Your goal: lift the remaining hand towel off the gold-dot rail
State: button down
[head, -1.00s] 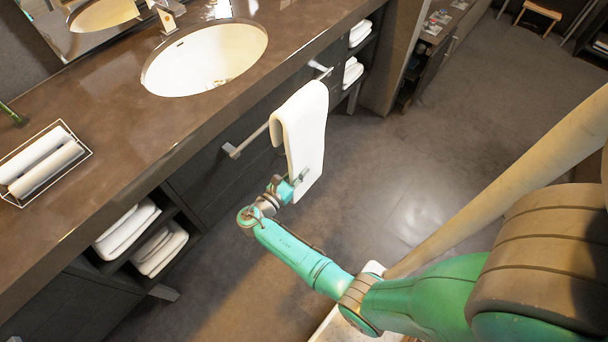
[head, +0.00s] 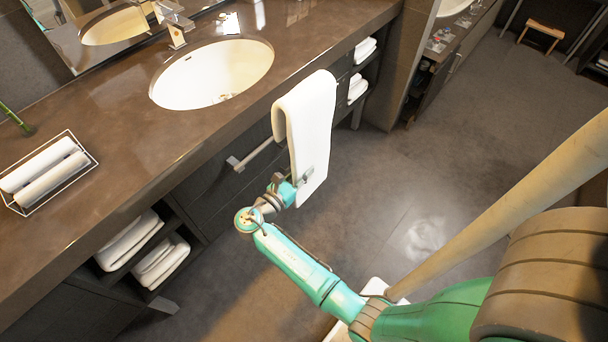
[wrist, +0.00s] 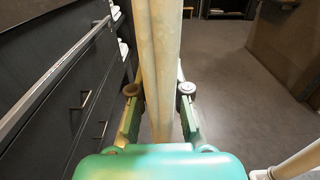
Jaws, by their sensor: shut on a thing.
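A white hand towel (head: 308,125) hangs folded over in the head view, its top now overlapping the counter's front edge. My gripper (head: 304,182) is shut on its lower part. In the wrist view the towel (wrist: 163,60) stands upright between my two fingers (wrist: 160,112). The metal rail (head: 260,153) runs along the vanity front; its right end is hidden behind the towel in the head view. In the wrist view the rail (wrist: 55,72) lies to the left, with a visible gap to the towel. No gold dot can be made out.
The brown counter (head: 110,130) with its white sink (head: 212,75) stands behind the towel. A wire tray (head: 90,163) holds rolled towels at the left. Folded towels (head: 160,262) lie on shelves below. The floor (head: 400,170) to the right is open.

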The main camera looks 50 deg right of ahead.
notch_tip(320, 180, up, 2)
jog(key=shift+r, duration=0.2)
jog(key=s, duration=1.4)
jog(key=shift+d, duration=0.25)
jog(key=shift+r, duration=0.1)
dwell(0.8)
